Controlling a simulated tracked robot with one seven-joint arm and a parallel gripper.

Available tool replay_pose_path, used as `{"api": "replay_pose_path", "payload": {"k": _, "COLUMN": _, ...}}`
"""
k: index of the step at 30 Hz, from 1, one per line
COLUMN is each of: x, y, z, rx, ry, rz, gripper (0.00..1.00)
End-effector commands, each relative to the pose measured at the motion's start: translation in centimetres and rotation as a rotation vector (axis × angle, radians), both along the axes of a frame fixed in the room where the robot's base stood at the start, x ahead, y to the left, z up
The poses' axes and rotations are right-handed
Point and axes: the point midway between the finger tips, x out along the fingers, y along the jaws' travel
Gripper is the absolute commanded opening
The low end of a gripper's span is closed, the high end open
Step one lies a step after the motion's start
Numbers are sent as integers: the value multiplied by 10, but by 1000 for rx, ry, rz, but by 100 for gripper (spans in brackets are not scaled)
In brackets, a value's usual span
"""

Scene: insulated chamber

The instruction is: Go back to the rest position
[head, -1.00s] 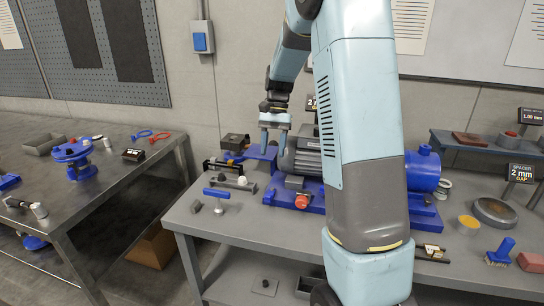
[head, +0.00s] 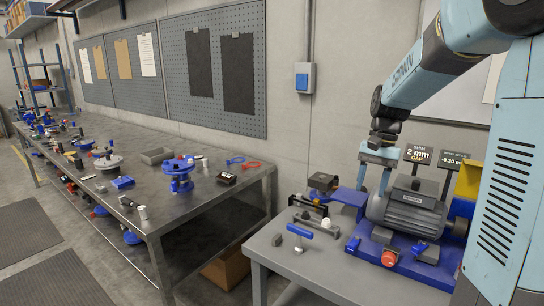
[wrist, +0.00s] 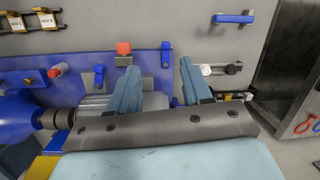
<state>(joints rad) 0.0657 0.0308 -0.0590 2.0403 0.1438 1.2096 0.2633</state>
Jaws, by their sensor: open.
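My gripper (head: 374,181) hangs at the end of my light-blue arm in the head view, near the left end of a grey motor (head: 407,210) on a blue base. It points down. In the wrist view, my gripper's two blue fingers (wrist: 160,85) stand apart with nothing held between them. The blue base plate (wrist: 145,62) and part of the motor show around and behind the fingers. Whether a finger touches the motor cannot be told.
A blue-handled T-shaped tool (head: 313,224) lies on the grey bench (head: 300,262) left of the motor. Gap signs (head: 419,154) stand behind it. A long metal table (head: 210,197) with blue fixtures runs along the wall. Floor between mats at left is clear.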

Motion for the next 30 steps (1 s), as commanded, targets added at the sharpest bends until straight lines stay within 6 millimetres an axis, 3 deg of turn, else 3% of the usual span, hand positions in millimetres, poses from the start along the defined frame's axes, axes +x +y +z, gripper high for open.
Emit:
{"api": "replay_pose_path", "payload": {"k": 6, "x": -44, "y": 9, "z": 29, "rx": -33, "ry": -134, "rz": 84, "gripper": 49}}
{"api": "replay_pose_path", "payload": {"k": 15, "x": -103, "y": 18, "z": 52, "rx": -87, "ry": -307, "rz": 197, "gripper": 49}}
{"api": "replay_pose_path", "payload": {"k": 30, "x": -192, "y": 26, "z": 59, "rx": -200, "ry": -577, "rz": 373, "gripper": 49}}
